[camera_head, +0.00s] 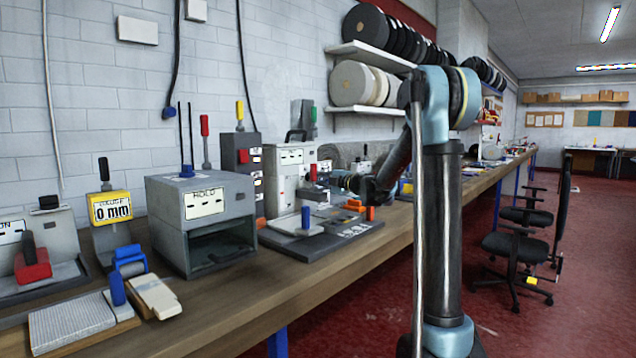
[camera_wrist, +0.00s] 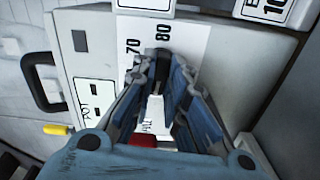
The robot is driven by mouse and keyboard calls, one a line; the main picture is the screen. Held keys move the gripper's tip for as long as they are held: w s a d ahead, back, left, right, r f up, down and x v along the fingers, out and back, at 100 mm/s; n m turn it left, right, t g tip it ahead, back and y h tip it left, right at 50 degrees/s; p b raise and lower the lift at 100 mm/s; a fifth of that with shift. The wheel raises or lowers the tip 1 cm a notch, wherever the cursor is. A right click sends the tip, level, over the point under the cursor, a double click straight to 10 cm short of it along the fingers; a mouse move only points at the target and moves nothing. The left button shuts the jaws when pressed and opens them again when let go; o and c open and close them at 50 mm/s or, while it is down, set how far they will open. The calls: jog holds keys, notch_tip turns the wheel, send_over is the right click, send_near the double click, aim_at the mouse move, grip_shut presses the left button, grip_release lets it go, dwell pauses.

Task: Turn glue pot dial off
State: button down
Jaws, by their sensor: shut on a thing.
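My gripper (camera_wrist: 158,75) is shut on a small dark piece (camera_wrist: 162,56) at the front of a pale grey machine (camera_wrist: 92,30). The piece sits against a white scale plate (camera_wrist: 186,38) marked 70 and 80. It looks like the glue pot's dial, but the fingers cover most of it and its setting cannot be read. In the head view my gripper (camera_head: 345,182) reaches from the right toward the pale machine (camera_head: 285,155) on the bench; the dial cannot be made out there.
A grey box marked HOLD (camera_head: 200,200), a 0 mm gauge (camera_head: 110,207) and a red-handled device (camera_head: 32,265) stand along the bench (camera_head: 300,285) to the left. A red part (camera_wrist: 143,140) lies behind my fingers. Orange pieces (camera_head: 370,213) lie near my gripper. Chairs (camera_head: 515,245) stand right.

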jog(key=shift+f, duration=0.1)
jog(key=c, duration=1.6)
grip_release()
jog(key=v, duration=1.2)
